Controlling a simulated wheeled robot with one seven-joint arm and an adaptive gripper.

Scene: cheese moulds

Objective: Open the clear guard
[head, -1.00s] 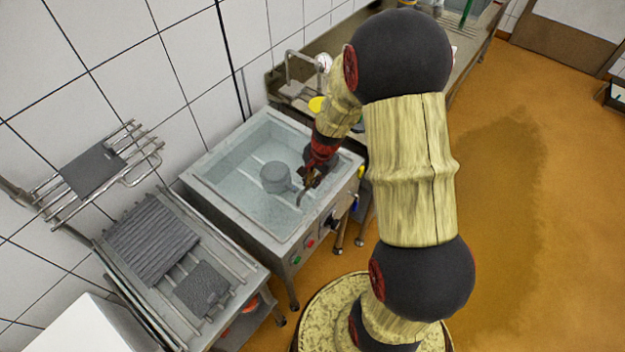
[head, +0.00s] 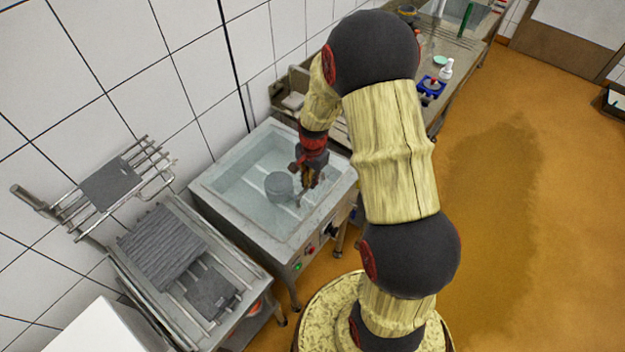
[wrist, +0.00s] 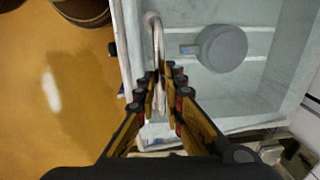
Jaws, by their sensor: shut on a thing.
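The grey metal tank (head: 218,209) has a pale, glassy inside. The clear guard's pane and edges are hard to tell from the tank, so I cannot tell how far it is open. A thin, pale bar handle (wrist: 154,32) with a curved end lies along the tank's side in the wrist view. My gripper (wrist: 157,82) is shut on this handle. In the head view, my gripper (head: 308,185) is over the right part of the tank, beside a round grey piece (head: 279,185). The round piece also shows in the wrist view (wrist: 222,48).
A grey draining stand (head: 246,293) with ribbed dark plates is left of the tank. A wall rack (head: 160,165) is above it. A workbench (head: 445,75) with small items runs behind on the right. The orange floor (head: 520,230) to the right is clear.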

